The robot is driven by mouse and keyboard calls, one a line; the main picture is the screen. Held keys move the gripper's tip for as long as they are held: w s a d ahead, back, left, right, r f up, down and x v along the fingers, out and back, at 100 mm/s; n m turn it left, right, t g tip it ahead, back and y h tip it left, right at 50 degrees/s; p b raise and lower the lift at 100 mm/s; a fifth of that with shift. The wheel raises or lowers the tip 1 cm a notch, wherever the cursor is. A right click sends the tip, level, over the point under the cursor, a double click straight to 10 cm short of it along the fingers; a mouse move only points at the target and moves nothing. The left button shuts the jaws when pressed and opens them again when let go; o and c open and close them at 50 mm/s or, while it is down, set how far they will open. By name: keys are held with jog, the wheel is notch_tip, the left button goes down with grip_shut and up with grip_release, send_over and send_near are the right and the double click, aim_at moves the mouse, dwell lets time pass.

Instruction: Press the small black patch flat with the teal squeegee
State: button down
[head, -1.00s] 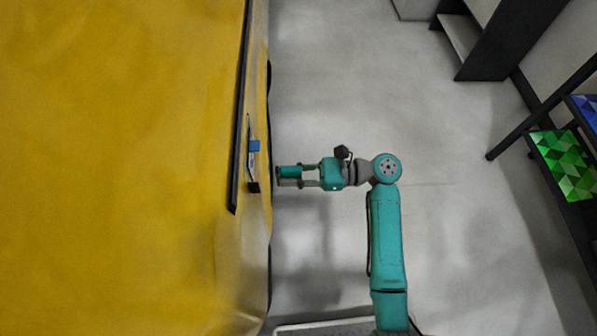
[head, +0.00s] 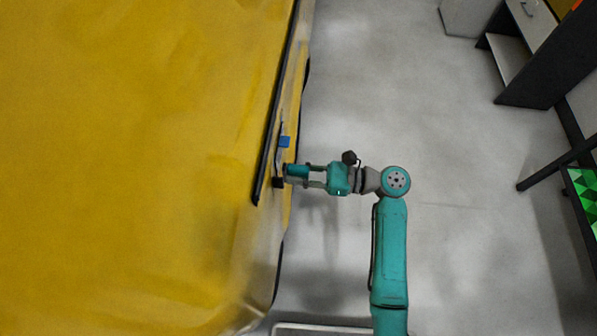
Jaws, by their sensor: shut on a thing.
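My gripper (head: 307,176) is shut on the teal squeegee (head: 296,171), which points left toward the side of a yellow-wrapped vehicle body (head: 130,150). The small black patch (head: 278,183) is on that side, just left of and slightly below the squeegee's tip. The squeegee's end is very close to the patch; from above I cannot tell whether they touch, or whether the patch lies flat.
A blue piece (head: 285,141) sits on the vehicle side just above the patch. A long black strip (head: 276,105) runs along the yellow edge. Grey floor (head: 430,110) is open to the right. A dark shelf unit (head: 530,70) stands at the upper right.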

jog(key=shift+a, duration=0.7)
dwell(0.4)
jog(key=shift+w, duration=0.15)
jog(key=shift+w+d, duration=0.1)
jog(key=shift+w, duration=0.85)
jog(key=shift+w, duration=0.2)
jog(key=shift+w, duration=0.9)
jog(key=shift+w, duration=0.1)
jog(key=shift+w, duration=1)
jog(key=shift+w, duration=0.1)
jog(key=shift+w, duration=1)
